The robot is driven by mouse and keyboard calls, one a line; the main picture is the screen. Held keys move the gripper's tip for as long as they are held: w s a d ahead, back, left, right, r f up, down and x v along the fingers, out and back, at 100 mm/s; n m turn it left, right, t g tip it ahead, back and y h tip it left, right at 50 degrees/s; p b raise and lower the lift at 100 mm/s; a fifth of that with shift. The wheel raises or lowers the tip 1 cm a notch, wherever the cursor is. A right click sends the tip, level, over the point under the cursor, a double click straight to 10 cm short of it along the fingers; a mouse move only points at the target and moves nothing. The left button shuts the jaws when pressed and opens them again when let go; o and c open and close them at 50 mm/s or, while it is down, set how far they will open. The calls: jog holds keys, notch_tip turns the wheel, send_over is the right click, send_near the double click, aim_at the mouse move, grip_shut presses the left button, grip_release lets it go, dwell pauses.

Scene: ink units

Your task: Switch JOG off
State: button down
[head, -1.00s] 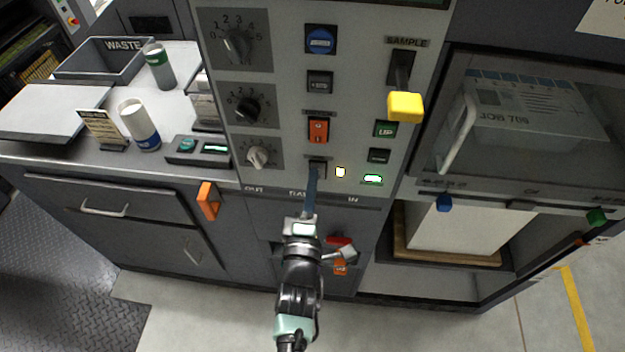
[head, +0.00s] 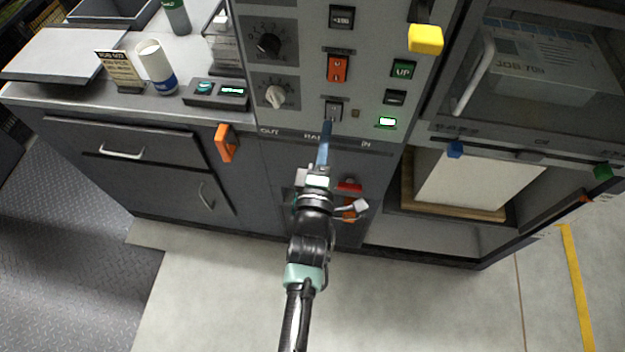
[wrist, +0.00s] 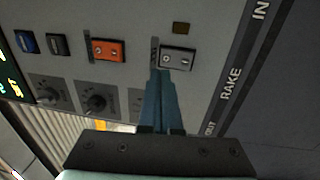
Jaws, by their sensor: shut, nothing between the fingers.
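A small grey rocker switch (head: 334,108) sits low on the grey panel; its label is too small to read, so I cannot confirm it is JOG. It also shows in the wrist view (wrist: 178,57).
An orange rocker (head: 338,68) is above the switch, a white knob (head: 275,96) to its left and a lit green lamp (head: 387,122) to its right. A yellow-handled lever (head: 425,39) sticks out at upper right. An orange handle (head: 226,143) juts out at left.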

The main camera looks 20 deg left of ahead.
jog(key=r+v, duration=0.2)
jog(key=v, duration=0.7)
jog(key=shift+s+b, duration=0.3)
jog(key=shift+b, duration=0.05)
jog(key=shift+s+d+r, duration=0.1)
jog(key=shift+r, duration=0.05)
